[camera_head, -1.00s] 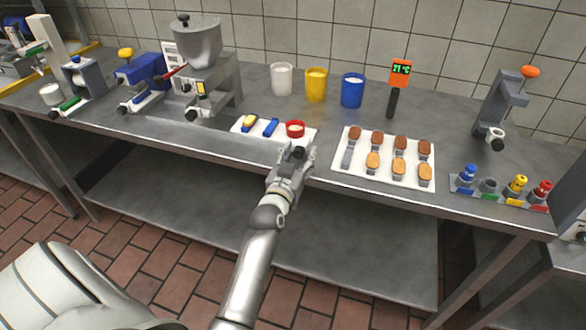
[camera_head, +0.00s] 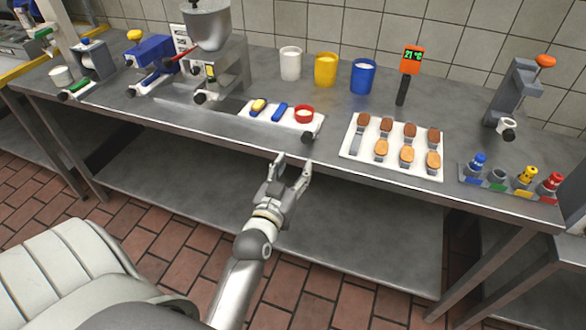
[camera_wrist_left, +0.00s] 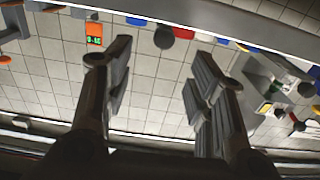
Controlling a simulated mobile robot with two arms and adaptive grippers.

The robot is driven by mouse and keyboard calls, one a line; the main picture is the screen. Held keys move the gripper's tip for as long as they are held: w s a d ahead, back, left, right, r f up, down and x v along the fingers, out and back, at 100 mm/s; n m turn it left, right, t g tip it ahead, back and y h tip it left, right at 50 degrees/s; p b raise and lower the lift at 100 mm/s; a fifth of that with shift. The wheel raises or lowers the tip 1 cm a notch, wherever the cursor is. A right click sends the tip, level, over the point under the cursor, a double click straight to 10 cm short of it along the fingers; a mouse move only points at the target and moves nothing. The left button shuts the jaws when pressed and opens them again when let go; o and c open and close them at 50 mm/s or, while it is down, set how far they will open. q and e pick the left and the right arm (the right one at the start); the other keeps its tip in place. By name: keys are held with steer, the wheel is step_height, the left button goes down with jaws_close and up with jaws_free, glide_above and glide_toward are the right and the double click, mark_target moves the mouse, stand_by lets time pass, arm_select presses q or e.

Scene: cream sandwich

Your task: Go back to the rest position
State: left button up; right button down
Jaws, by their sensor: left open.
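My left gripper (camera_head: 293,162) is open and empty, in front of the steel table's front edge (camera_head: 215,134) and apart from the things on it. In the left wrist view its two fingers (camera_wrist_left: 155,75) stand apart with only the tiled wall and table things behind them. My right gripper is not in view.
A white board (camera_head: 263,117) with a red-rimmed bowl (camera_head: 304,114) lies just beyond the gripper, a small dark round thing (camera_head: 308,137) at its front edge. Right of it is a white tray (camera_head: 349,150) with several brown and tan pieces. White, yellow and blue cups (camera_head: 363,78) stand behind.

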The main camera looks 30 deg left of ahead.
arm_select(q)
steer(key=s+d+f+m+g+h, duration=0.1)
steer(key=s+d+f+g, duration=0.2)
steer(key=f, duration=0.9)
steer(key=s+d+f+m+g+h, duration=0.1)
steer(key=s+d+f+g+h, duration=0.2)
steer(key=f, duration=0.8)
steer(key=s+d+f+m+g, duration=0.1)
steer(key=s+d+f+g, duration=0.2)
steer(key=f, duration=0.9)
steer(key=s+d+f+g, duration=0.3)
steer(key=s+f, duration=1)
steer(key=s, duration=0.1)
steer(key=s+a+f+m+g, duration=0.1)
steer(key=s+a+f+g, duration=0.1)
steer(key=s, duration=0.7)
steer(key=s+a+f+m+g, duration=0.1)
steer(key=s+f, duration=0.4)
steer(key=s, duration=0.5)
steer(key=shift+s+a+g, duration=0.3)
steer(key=shift+a+g, duration=0.4)
steer(key=shift+g, duration=0.1)
